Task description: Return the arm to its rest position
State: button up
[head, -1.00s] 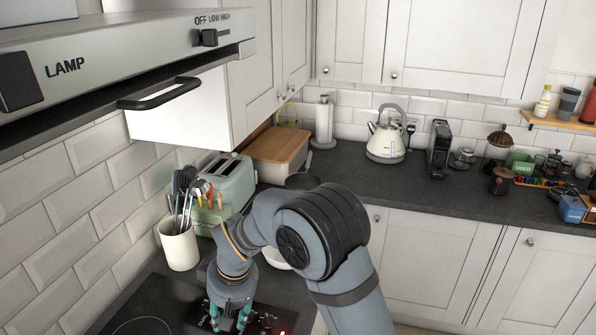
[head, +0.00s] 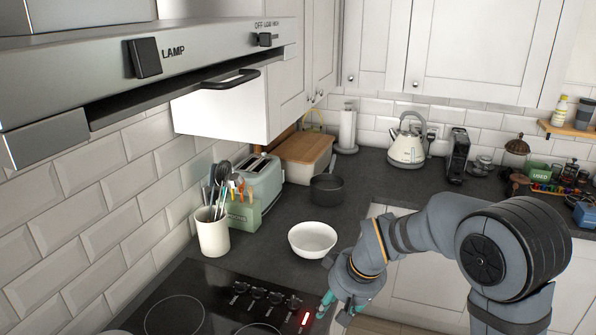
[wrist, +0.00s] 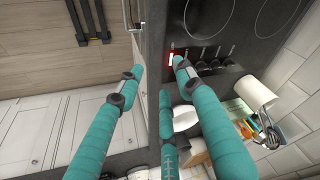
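My gripper (head: 336,308) is at the counter's front edge, beside the right end of the hob, in the head view. Its teal fingers are spread and nothing shows between them. In the wrist view my gripper (wrist: 158,76) has its fingertips apart over the counter edge, with floor on one side and hob on the other. My arm bends in from the right of the head view, in front of the lower cabinets. The gap between the fingertips and the counter cannot be judged exactly.
The black hob (head: 215,300) has a lit red display. A white bowl (head: 312,240), a dark pot (head: 327,188), a utensil crock (head: 212,232) and a green toaster (head: 262,185) stand nearby. A kettle (head: 407,148) is at the back.

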jog(key=d+m+t+h, duration=0.1)
jog(key=d+m, duration=0.3)
jog(key=d, duration=1.5)
jog(key=shift+r+b, duration=0.2)
jog(key=shift+b, duration=0.2)
jog(key=shift+s+a, duration=0.15)
jog(key=shift+s, duration=0.05)
jog(key=shift+r, duration=0.1)
